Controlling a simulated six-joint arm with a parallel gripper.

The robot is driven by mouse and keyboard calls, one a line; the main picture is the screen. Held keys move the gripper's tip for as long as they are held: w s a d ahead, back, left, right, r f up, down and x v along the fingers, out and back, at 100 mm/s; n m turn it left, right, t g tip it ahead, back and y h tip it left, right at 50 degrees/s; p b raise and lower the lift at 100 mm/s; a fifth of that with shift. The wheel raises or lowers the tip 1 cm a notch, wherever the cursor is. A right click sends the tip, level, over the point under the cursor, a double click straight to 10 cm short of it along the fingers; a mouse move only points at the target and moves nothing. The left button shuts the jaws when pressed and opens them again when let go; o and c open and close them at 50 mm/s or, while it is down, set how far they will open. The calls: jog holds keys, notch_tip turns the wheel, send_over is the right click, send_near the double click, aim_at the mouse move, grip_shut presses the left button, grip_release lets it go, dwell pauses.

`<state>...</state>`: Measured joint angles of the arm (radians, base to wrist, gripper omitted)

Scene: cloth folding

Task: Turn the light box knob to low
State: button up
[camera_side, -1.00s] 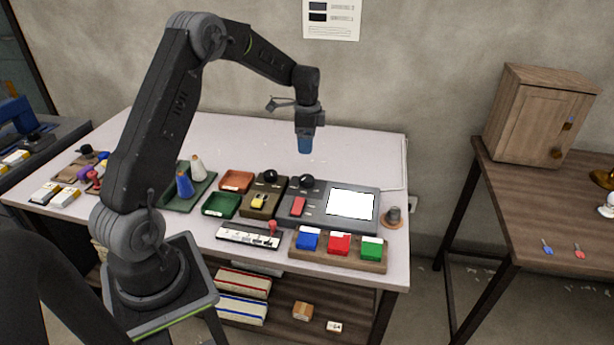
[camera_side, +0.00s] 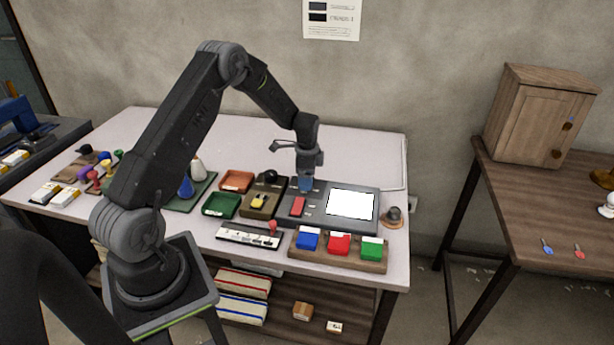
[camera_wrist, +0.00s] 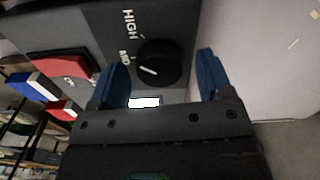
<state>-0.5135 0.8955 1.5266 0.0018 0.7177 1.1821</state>
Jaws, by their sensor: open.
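The light box (camera_side: 318,216) is a dark grey box on the table with a bright white panel (camera_side: 351,204) and a red switch (camera_side: 298,206). Its round black knob (camera_wrist: 159,63) shows in the wrist view, with a white pointer line and the labels HIGH and MID beside it. No LOW label is readable. My gripper (camera_wrist: 158,75) is open, with one blue finger on each side of the knob and visible gaps to both. In the side view my gripper (camera_side: 306,184) is down at the box's back left and hides the knob.
A wooden tray (camera_side: 338,262) with blue, red and green blocks lies in front of the light box. An olive box (camera_side: 262,200) with a black knob stands close on its left. A small grey knob-like piece (camera_side: 394,214) stands on its right. The table behind is clear.

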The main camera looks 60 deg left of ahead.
jog(key=c, duration=0.9)
jog(key=shift+c, duration=0.2)
jog(key=n, duration=0.4)
jog(key=shift+n, duration=0.4)
jog(key=n, duration=0.4)
jog(key=shift+n, duration=0.3)
jog(key=n, duration=0.4)
jog(key=shift+n, duration=0.3)
jog(key=n, duration=0.4)
jog(key=shift+a+n, duration=0.1)
jog(key=shift+n, duration=0.2)
